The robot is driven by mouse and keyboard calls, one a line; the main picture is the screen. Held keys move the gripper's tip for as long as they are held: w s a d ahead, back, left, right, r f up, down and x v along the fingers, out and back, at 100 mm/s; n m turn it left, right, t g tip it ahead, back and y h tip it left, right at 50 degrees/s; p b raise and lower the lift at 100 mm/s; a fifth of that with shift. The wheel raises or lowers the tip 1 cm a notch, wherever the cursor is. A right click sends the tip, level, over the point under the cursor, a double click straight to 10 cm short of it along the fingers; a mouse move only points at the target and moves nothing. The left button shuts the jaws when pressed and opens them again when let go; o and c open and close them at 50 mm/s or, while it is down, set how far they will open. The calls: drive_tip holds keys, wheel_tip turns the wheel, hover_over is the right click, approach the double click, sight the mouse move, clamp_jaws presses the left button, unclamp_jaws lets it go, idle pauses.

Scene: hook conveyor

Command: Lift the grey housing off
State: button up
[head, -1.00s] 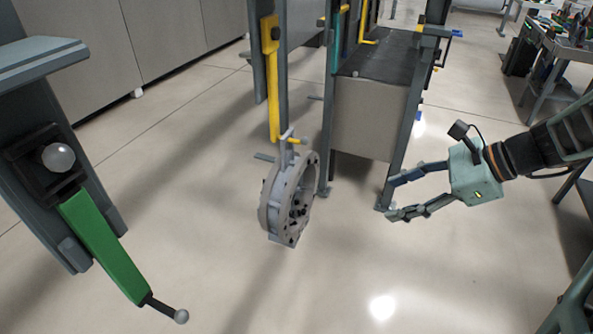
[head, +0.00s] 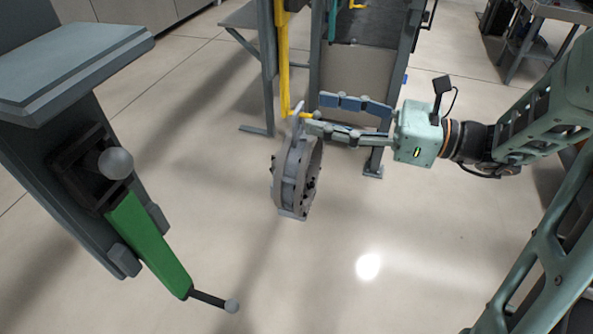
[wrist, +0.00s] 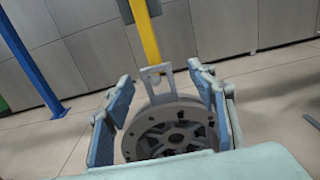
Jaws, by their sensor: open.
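The grey housing (head: 292,180) is a round, ring-shaped casting. It hangs by a light grey hanger piece (head: 297,122) from the lower end of a yellow hook (head: 284,70). My gripper (head: 312,112) is open, with its fingers pointing left at the height of the hanger piece, just above the housing. In the wrist view, the housing's round face (wrist: 170,132) shows low between the two spread fingers (wrist: 160,95). The hanger piece (wrist: 158,80) and yellow hook (wrist: 145,35) rise behind it. Whether a finger touches the hanger piece cannot be told.
A grey post with a green lever (head: 148,240) stands at the left. A grey cabinet-like stand (head: 365,65) with legs is behind my gripper. A workbench (head: 550,15) is at the back right. The floor below the housing is clear.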

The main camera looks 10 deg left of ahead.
sight(297, 109)
drive_tip(key=a, duration=0.4)
drive_tip(key=shift+s+a, duration=0.15)
drive_tip(key=shift+s, duration=0.05)
drive_tip(key=shift+w+a, duration=0.1)
drive_tip(key=shift+a, duration=0.5)
clamp_jaws()
drive_tip(key=shift+r, duration=0.1)
